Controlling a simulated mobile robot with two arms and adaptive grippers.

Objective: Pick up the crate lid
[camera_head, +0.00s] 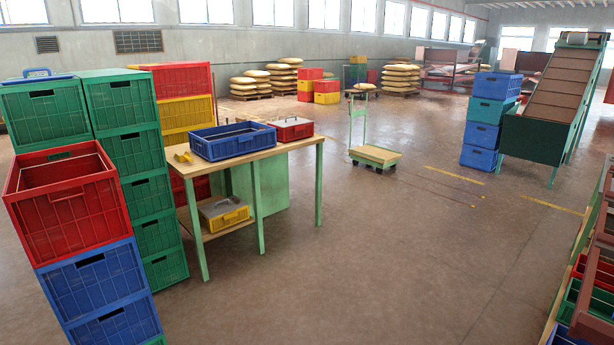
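A flat blue lid-like piece with a raised handle (38,74) lies on top of a green crate stack (45,110) at the far left. A small red box with a flat top and a dark handle (290,128) sits on the wooden worktable (285,147); its top looks like a closed lid. I cannot tell which of these is the crate lid. Neither of my grippers shows in the head view.
An open blue crate (232,141) stands on the table, with a yellow crate (223,214) on its lower shelf. An open red crate (66,188) tops blue crates (95,285) at near left. A rack of crates (590,285) borders the right. The middle floor is clear.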

